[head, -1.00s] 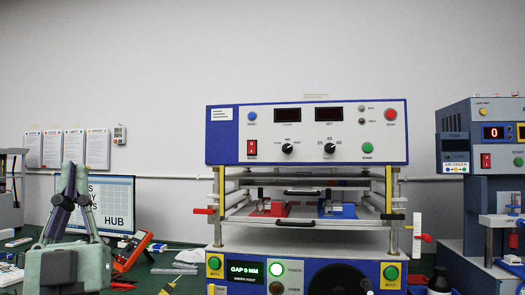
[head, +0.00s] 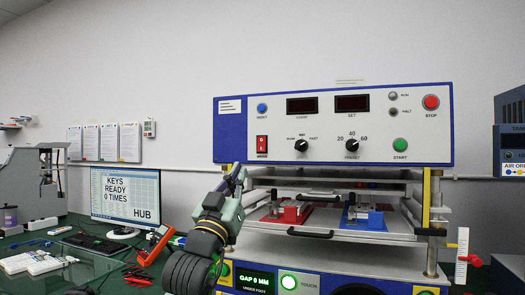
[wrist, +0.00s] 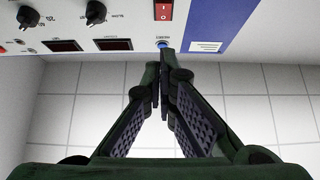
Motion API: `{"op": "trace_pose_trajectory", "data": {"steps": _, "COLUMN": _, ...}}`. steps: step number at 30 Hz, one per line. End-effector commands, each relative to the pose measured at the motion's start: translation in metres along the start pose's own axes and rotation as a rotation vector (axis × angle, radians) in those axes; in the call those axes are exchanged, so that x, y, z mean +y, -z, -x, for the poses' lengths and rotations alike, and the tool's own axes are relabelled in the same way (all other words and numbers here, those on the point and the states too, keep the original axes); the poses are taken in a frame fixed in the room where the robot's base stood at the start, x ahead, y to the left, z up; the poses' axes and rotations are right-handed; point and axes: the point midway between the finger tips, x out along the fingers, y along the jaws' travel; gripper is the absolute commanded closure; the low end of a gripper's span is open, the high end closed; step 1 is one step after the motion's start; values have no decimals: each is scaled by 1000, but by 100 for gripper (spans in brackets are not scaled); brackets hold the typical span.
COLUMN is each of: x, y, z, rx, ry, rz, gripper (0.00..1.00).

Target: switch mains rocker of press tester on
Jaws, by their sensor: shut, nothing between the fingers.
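The press tester's control panel (head: 332,125) is white with blue ends. Its red mains rocker (head: 262,144) sits at the panel's lower left, below a round blue button (head: 262,108). The rocker's position is too small to tell. My gripper (head: 240,172) is shut and empty, its tips just below and left of the rocker in the head view, apparently short of the panel. The wrist view shows the panel upside down: the rocker (wrist: 163,10) is at the top edge, and the closed fingertips (wrist: 163,62) appear just below the blue button (wrist: 162,44).
Black knobs (head: 301,146) and dark displays (head: 302,105) are right of the rocker. Below the panel are red (head: 290,213) and blue (head: 366,218) fixtures and a rail with a black handle (head: 310,234). A monitor (head: 126,197) stands left on the green bench.

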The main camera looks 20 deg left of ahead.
Motion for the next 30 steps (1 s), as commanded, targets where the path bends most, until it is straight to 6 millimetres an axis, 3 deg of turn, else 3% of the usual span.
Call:
{"op": "trace_pose_trajectory", "data": {"steps": 11, "x": 0, "y": 2, "z": -8, "rx": 1, "ry": 0, "rz": 0, "gripper": 100}}
{"op": "trace_pose_trajectory", "data": {"steps": 26, "x": 0, "y": 5, "z": -107, "rx": 1, "ry": 0, "rz": -2, "gripper": 100}}
{"op": "trace_pose_trajectory", "data": {"steps": 30, "x": 0, "y": -14, "z": -120, "rx": 0, "ry": 1, "rz": 0, "gripper": 100}}
